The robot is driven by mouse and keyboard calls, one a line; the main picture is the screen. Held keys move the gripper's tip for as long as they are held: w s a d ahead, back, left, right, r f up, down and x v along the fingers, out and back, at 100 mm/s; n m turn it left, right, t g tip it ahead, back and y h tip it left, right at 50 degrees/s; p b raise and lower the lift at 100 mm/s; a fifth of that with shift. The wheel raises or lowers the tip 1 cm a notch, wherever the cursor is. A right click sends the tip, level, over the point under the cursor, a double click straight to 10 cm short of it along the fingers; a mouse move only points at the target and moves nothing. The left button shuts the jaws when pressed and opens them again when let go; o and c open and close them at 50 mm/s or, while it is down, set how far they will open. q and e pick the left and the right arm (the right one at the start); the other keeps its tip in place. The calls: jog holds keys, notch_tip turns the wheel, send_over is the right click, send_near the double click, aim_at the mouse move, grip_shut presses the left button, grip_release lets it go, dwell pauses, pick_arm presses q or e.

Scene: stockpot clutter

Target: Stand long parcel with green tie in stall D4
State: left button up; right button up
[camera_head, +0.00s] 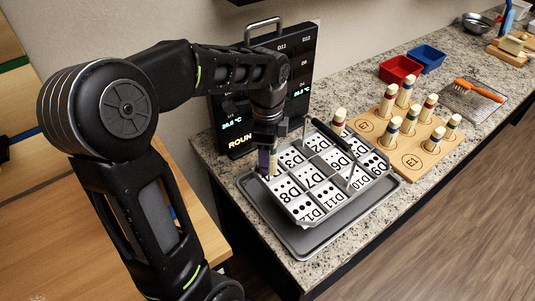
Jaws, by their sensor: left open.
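My left gripper (266,158) points down over the back left corner of the grey compartment carrier (301,213). It is open. A pale upright piece (273,166) shows just beside its fingers, probably a parcel; its tie is hidden or too small to tell. The corner stall there lies behind D8 and beside D3, so it fits D4, but its label is covered by the gripper. My right gripper is not in view.
A parcel with a red tie (338,121) stands at the carrier's back right. The carrier, with a raised black handle (332,135), sits on a grey tray (297,243). A wooden board (411,160) holds several parcels. A black display panel (300,65) stands behind.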

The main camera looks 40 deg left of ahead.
pick_arm(q)
jog(key=shift+r, duration=0.55)
notch_tip(320, 180, up, 8)
jog(key=shift+f, duration=0.15)
notch_tip(320, 180, up, 4)
jog(key=shift+f+p, duration=0.15)
jog(key=shift+p, duration=0.8)
jog(key=shift+f, duration=0.1)
